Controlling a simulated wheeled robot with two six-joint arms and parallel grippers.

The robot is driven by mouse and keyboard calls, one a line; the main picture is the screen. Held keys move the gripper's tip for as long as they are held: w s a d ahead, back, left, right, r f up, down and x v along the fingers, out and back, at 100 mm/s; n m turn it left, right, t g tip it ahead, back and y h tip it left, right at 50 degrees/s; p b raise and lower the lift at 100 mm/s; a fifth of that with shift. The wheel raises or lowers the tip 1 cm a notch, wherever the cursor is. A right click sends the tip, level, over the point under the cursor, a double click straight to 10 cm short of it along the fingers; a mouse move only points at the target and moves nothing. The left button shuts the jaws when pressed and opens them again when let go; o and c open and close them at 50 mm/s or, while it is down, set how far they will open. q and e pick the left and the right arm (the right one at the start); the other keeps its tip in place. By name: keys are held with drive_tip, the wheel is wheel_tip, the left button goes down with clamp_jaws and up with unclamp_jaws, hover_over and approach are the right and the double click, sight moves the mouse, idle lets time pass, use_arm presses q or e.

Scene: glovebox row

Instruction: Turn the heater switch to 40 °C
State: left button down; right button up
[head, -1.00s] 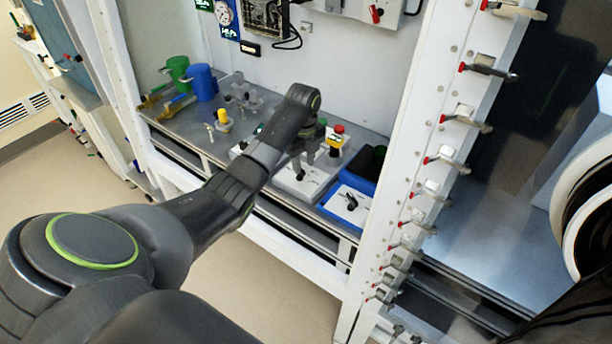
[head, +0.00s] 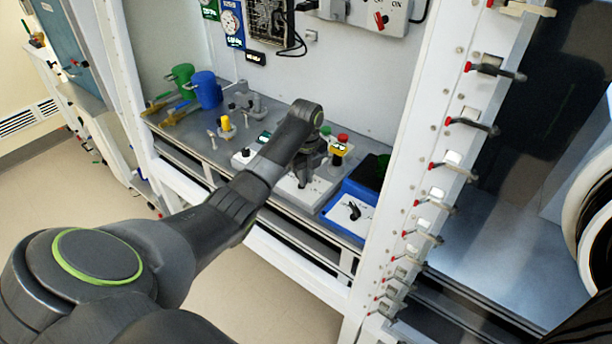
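My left arm reaches over the grey bench, and my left gripper (head: 303,174) points down at a white panel (head: 317,193) near the bench's front edge. The fingers are small and dark, partly behind the wrist; I cannot tell whether they are open or touch a knob. No temperature marks are readable, so I cannot confirm that this panel is the heater switch or where it points. A white box with a small dark knob (head: 243,157) stands left of my forearm. My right gripper is not in view.
A blue tray (head: 338,222) right of the gripper holds a white plate with a black lever (head: 352,209). Red and yellow buttons (head: 339,148) stand behind. Blue (head: 206,90) and green (head: 181,75) mugs stand at the left. A white post with red-tipped handles (head: 420,150) rises at the right.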

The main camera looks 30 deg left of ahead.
use_arm(q)
drive_tip(key=shift+s+a+r+m+p, duration=0.1)
drive_tip(key=shift+s+m+p, duration=0.05)
drive_tip(key=shift+m+p, duration=0.5)
drive_tip(key=shift+s+r+m+p, duration=0.1)
drive_tip(key=shift+m+p, duration=0.5)
drive_tip(key=shift+m, duration=0.05)
drive_tip(key=shift+s+a+f+m+p, duration=0.1)
drive_tip(key=shift+m+p, duration=0.3)
drive_tip(key=shift+m, duration=0.55)
drive_tip(key=shift+s+a+f+m+p, duration=0.1)
drive_tip(key=shift+m+p, duration=0.3)
drive_tip(key=shift+m, duration=0.55)
drive_tip(key=c, duration=1.5)
unclamp_jaws()
drive_tip(key=shift+r, duration=0.1)
